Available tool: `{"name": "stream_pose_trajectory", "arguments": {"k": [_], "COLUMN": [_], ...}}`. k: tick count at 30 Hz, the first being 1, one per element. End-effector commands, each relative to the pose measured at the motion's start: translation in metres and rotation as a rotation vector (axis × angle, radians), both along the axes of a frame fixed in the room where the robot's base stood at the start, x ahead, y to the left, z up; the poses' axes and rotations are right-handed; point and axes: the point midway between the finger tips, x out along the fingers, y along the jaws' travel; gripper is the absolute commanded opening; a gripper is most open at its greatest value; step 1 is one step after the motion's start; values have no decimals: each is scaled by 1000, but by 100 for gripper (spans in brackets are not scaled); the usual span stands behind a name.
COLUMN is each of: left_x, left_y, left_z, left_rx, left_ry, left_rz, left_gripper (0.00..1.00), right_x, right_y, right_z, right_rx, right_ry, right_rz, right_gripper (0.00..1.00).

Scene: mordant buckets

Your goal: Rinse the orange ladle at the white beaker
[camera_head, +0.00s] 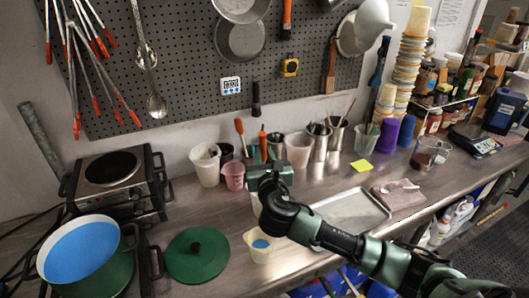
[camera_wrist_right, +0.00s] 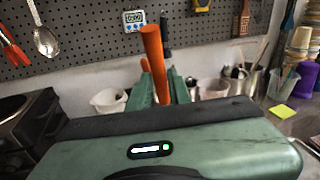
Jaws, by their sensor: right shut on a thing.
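My right gripper (camera_head: 265,152) is shut on the upright orange handle (camera_head: 263,138) of the ladle, above the middle of the steel counter. The right wrist view shows the orange handle (camera_wrist_right: 155,60) between the green fingers (camera_wrist_right: 160,92). The ladle's lower end is hidden behind my gripper. A whitish container (camera_head: 256,204) shows partly behind my right wrist, just below the gripper. A larger white beaker (camera_head: 205,170) stands by the wall to the left. I cannot tell which is the named beaker. My left gripper is out of view.
A pink cup (camera_head: 233,177) and a pale pink beaker (camera_head: 298,152) flank my gripper. A green pot of blue liquid (camera_head: 85,252), a green lid (camera_head: 197,254) and a burner (camera_head: 112,170) lie left. A metal tray (camera_head: 350,208) lies right; steel cups (camera_head: 320,143) stand behind.

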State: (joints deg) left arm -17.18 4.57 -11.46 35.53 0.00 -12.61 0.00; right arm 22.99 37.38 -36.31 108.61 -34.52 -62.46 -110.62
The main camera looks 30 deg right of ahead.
Motion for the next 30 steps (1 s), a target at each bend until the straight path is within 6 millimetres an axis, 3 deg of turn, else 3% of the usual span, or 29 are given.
{"name": "stream_pose_trajectory", "arguments": {"k": [18, 30], "left_x": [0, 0], "left_y": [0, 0], "left_z": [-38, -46], "left_rx": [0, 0], "left_ry": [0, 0], "left_rz": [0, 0], "left_gripper": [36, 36], "right_x": [-3, -4], "right_y": [3, 4], "right_z": [-65, -81], "right_rx": [-1, 0], "right_ry": [1, -1], "right_rz": [0, 0], "right_gripper": [0, 0]}}
